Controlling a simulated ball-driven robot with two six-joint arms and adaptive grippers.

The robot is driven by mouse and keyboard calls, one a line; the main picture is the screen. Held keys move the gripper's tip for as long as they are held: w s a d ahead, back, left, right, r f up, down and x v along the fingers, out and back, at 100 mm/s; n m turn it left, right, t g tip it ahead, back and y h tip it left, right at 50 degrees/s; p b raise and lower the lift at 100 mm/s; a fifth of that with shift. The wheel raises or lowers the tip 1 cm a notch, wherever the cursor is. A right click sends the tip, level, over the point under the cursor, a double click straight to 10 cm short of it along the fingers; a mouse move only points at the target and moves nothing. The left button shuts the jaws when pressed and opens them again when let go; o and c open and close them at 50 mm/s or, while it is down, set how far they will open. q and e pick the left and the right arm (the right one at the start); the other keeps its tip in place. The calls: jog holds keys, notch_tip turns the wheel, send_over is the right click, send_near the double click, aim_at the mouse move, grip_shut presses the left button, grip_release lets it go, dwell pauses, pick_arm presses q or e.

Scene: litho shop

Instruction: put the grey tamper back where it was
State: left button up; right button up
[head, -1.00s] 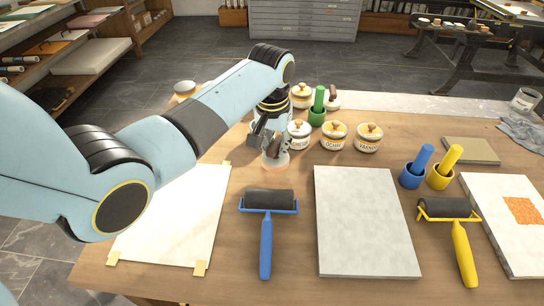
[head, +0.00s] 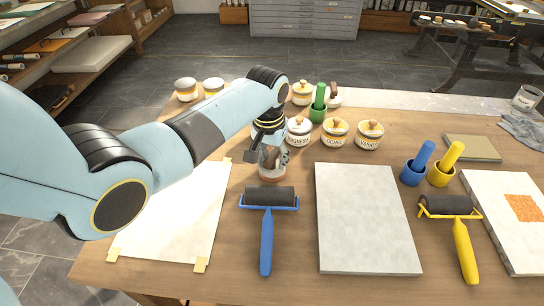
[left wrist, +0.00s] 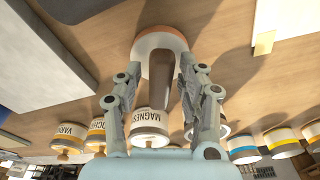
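The grey tamper (head: 272,177) has a brown upright handle and a round pale grey foot with an orange-red rim. It stands on the table behind the blue roller, right of the white sheet. In the left wrist view the tamper (left wrist: 160,42) is centred, its handle running between my fingers. My left gripper (head: 272,153) is down around the handle; in the left wrist view my left gripper (left wrist: 160,66) shows a gap between each fingertip and the handle. My right gripper is out of view.
The blue roller (head: 269,197) lies just in front and the grey slab (head: 365,220) to the right. Lidded jars (head: 334,133) and a green cup (head: 318,113) stand close behind. The taped white sheet (head: 180,220) lies left. Blue and yellow cups (head: 440,177) stand further right.

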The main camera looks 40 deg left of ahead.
aim_at(269, 159)
pick_arm(q)
jog(key=shift+r, duration=0.35)
notch_tip(269, 159, up, 12)
jog(key=s+p, duration=0.1)
jog(key=p, duration=0.1)
jog(key=shift+s+f, duration=0.2)
jog(key=shift+f, duration=0.05)
jog(key=shift+d, duration=0.1)
